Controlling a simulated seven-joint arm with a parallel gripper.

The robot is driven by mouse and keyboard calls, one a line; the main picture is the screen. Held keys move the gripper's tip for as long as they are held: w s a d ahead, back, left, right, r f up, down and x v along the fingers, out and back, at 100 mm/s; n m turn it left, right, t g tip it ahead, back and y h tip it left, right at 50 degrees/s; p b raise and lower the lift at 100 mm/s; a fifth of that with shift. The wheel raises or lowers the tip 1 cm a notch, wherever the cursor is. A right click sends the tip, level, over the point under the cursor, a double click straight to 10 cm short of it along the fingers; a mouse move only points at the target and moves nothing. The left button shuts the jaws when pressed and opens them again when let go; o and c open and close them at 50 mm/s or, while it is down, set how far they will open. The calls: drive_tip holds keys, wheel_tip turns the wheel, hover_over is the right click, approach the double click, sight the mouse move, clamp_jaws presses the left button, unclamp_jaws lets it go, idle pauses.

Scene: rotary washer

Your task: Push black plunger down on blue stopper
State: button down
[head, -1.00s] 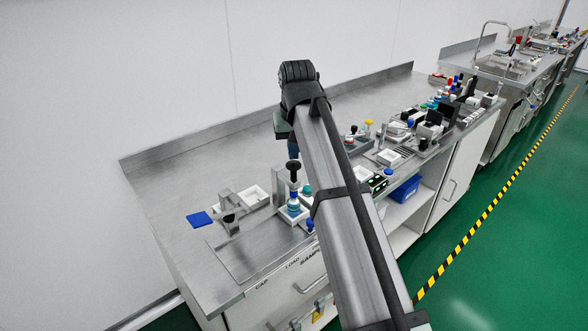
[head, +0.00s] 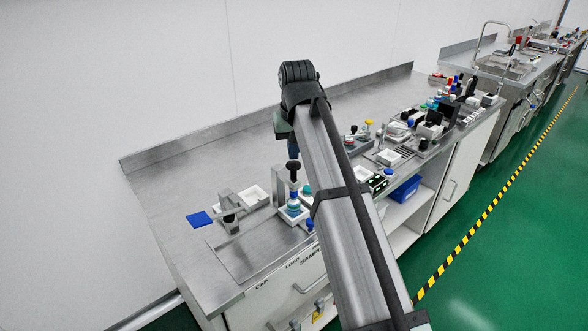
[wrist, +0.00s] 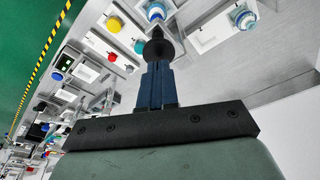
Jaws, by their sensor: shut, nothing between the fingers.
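The black plunger (head: 293,168) stands upright above a small white holder on the bench, in front of my arm. In the wrist view its dark round knob (wrist: 157,47) shows just beyond my fingertips. A blue and teal stopper (head: 293,199) sits below the plunger in the head view; the wrist view shows a blue round top (wrist: 156,11) past the knob. My gripper (head: 293,153) is directly above the plunger, pointing down. In the wrist view its blue fingers (wrist: 155,70) are shut together and empty. Whether the tips touch the knob cannot be told.
A grey bracket (head: 231,207) and a blue flat piece (head: 200,219) lie left of the plunger. A white tray (head: 255,195) is beside it. Several small devices crowd the bench to the right (head: 430,127). The bench's back left (head: 200,170) is clear.

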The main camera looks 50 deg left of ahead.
drive_tip(key=shift+x, duration=1.15)
idle(0.4)
drive_tip(key=shift+s+d+r, duration=0.1)
drive_tip(key=shift+d, duration=0.1)
idle(0.3)
drive_tip(key=w+a+v, duration=0.1)
drive_tip(key=v, duration=0.7)
drive_tip(key=shift+a+r, duration=0.2)
drive_tip(key=shift+r, duration=0.3)
idle(0.3)
drive_tip(key=shift+f, duration=0.1)
idle(0.4)
